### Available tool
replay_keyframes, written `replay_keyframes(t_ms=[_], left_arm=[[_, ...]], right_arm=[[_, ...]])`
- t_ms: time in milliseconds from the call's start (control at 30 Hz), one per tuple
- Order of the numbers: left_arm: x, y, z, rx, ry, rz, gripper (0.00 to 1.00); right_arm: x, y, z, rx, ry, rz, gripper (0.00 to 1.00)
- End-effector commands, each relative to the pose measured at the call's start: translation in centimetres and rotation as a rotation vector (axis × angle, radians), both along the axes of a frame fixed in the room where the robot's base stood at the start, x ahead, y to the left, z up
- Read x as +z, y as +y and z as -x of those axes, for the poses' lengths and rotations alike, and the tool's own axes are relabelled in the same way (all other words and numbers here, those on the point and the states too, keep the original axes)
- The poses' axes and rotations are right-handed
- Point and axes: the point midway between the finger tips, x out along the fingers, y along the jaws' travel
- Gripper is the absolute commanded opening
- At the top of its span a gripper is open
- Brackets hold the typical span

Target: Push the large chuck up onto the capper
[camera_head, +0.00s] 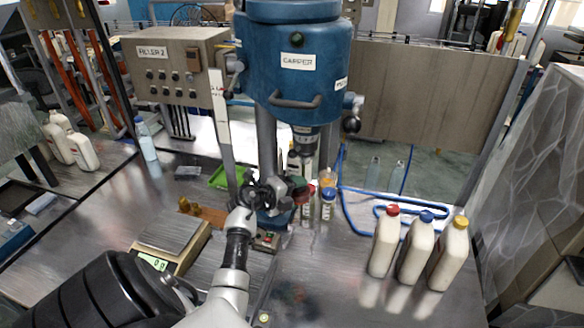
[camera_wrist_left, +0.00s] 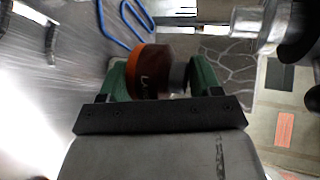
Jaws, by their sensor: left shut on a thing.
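The blue capper (camera_head: 322,68) stands in the middle of the head view, with its dark spindle (camera_head: 304,138) pointing down. My left gripper (camera_head: 286,190) is low beside the capper's column, below and a little left of the spindle. In the left wrist view my left gripper (camera_wrist_left: 162,78) has its green-padded fingers shut on the large chuck (camera_wrist_left: 150,72), a dark round piece with an orange-red side and a faint letter. The chuck (camera_head: 303,194) shows small and red in the head view, apart from the spindle. My right gripper is not in view.
Small bottles (camera_head: 327,205) stand close to the right of my left gripper. Several white bottles with coloured caps, one blue-capped (camera_head: 415,248), stand at the right. A scale (camera_head: 172,240) lies left of my arm. A blue hose (camera_head: 365,222) lies on the table.

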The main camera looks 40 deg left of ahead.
Motion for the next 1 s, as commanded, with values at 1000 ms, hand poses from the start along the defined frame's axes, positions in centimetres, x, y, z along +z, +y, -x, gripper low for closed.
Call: replay_keyframes(t_ms=[1000], left_arm=[[0.3,2.9,-5.3,0.000,-0.001,0.000,0.35]], right_arm=[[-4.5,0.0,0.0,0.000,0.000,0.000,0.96]])
